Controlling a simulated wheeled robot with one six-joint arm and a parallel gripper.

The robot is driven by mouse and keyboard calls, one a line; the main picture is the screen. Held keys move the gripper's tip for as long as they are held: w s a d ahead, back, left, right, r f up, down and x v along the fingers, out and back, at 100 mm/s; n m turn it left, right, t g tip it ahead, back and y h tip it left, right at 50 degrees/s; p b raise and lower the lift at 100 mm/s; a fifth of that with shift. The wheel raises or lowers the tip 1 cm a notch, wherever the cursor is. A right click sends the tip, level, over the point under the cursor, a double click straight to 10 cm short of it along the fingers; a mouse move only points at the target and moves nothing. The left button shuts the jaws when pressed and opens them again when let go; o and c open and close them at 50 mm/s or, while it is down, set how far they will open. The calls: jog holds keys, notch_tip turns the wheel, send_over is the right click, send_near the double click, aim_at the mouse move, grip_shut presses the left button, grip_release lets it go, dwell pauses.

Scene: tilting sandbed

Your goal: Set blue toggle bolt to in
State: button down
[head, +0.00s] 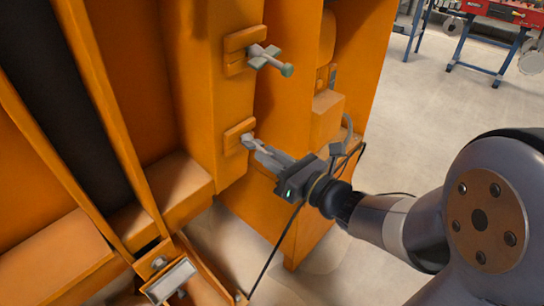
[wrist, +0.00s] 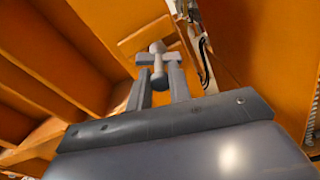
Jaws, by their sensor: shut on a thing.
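The blue toggle bolt, which looks blue-grey here, sits on a small orange block at the lower part of the orange frame post (head: 232,100). Its end (head: 248,142) shows just beyond my fingertips in the head view. My gripper (head: 262,153) is shut on it, reaching in from the right. In the wrist view the bolt's shaft and rounded end (wrist: 159,76) stand between the two fingers of my gripper (wrist: 158,66). The fingers hide part of the bolt in the head view, and I cannot tell how far in it sits.
A second toggle bolt with a greenish knob (head: 286,70) sticks out higher on the same post. Dark cables and a grey fitting (head: 336,149) are close to my gripper's right. A metal bracket (head: 172,281) is low at left. Open floor (head: 430,120) lies to the right.

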jog(key=c, duration=1.3)
grip_release()
jog(key=shift+s+a, duration=0.1)
jog(key=v, duration=1)
jog(key=shift+s+d, duration=0.25)
jog(key=shift+d, duration=0.1)
jog(key=shift+a, duration=0.1)
jog(key=shift+x, duration=5.4)
